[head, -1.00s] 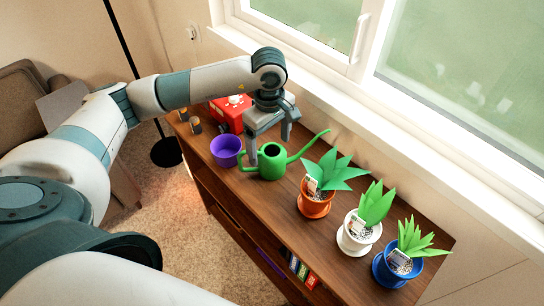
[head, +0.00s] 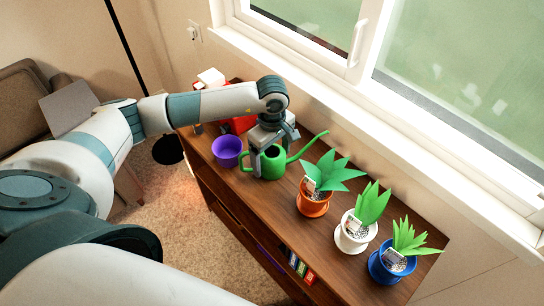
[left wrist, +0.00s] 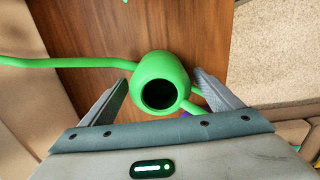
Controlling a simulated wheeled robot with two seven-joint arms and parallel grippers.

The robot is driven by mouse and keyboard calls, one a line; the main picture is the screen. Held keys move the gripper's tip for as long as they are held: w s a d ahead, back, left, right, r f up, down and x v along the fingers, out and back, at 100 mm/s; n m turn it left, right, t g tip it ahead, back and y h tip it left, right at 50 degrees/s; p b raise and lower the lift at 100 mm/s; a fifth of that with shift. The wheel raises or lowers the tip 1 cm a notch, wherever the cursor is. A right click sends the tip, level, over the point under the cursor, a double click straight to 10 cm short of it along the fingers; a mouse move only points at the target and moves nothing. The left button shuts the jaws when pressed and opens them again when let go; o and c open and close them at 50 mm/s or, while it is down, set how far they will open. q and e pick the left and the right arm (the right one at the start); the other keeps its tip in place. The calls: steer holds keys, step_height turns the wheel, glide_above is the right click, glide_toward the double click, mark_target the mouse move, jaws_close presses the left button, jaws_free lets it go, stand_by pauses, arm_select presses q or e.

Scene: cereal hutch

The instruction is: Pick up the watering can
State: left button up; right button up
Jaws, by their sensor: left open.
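The green watering can (head: 272,165) stands upright on the wooden cabinet top, its spout pointing right and its handle on the left. My left gripper (head: 273,150) is open and low over it, one finger in front near the handle side and the other behind. In the left wrist view the can (left wrist: 160,68) lies between and just beyond the two spread fingers of the left gripper (left wrist: 163,88), its round opening facing the camera. The spout runs left and the handle lies partly by the right finger. Contact cannot be told. My right gripper is not in view.
A purple pot (head: 227,151) stands close left of the can. An orange-potted plant (head: 313,202) stands close right, then white (head: 352,238) and blue (head: 389,267) potted plants. A red object (head: 238,124) is behind the arm. The window sill runs along the back.

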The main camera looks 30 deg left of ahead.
arm_select(q)
steer(key=shift+f, duration=0.75)
steer(key=shift+c, duration=0.7)
steer(key=c, duration=1.3)
steer(key=shift+r, duration=0.1)
steer(key=shift+c, duration=0.2)
steer(key=shift+r, duration=0.4)
step_height(320, 180, up, 8)
steer(key=b, duration=0.3)
steer(key=shift+r, duration=0.55)
